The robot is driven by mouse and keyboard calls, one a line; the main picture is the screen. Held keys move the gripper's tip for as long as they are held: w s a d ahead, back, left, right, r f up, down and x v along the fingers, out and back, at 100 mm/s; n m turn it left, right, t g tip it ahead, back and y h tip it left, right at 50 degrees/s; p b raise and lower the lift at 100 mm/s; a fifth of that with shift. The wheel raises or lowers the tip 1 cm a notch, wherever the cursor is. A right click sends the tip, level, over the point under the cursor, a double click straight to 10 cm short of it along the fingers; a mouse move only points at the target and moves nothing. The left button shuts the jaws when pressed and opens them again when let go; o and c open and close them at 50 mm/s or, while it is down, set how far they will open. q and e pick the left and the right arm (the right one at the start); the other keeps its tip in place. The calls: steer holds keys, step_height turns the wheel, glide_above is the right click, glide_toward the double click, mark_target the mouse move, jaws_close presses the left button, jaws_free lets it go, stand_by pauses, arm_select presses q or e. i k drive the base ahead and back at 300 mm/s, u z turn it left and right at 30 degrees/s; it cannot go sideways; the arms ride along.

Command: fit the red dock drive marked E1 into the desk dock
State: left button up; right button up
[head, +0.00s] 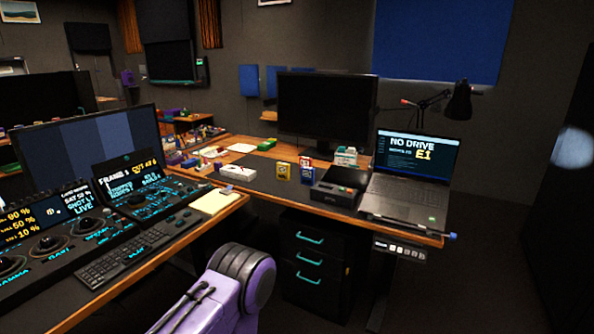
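The laptop (413,170) on the desk shows "NO DRIVE" and "E1" on its screen. The desk dock seems to be the dark box (338,191) just left of the laptop. Small upright blocks that look like drives stand left of and behind it: a yellow one (283,171), a dark blue one (307,176) and a red one with a pale label (306,161). The red one is partly hidden behind the blue one. Its marking is too small to read. Neither of my grippers is in view.
A monitor (325,107) and a lamp (458,101) stand at the back of the desk. A drawer unit (315,262) is below it. A control panel with a keyboard (125,257) fills the left. A purple arm link (230,290), apparently mine, shows at the bottom. Floor at right is clear.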

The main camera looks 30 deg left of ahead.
mark_target(324, 192)
steer(key=u, duration=1.45)
steer(key=i, duration=1.65)
steer(key=z, duration=1.3)
steer(key=i, duration=0.15)
steer(key=z, duration=2.95)
steer(key=k, duration=0.5)
steer(key=u, duration=2.3)
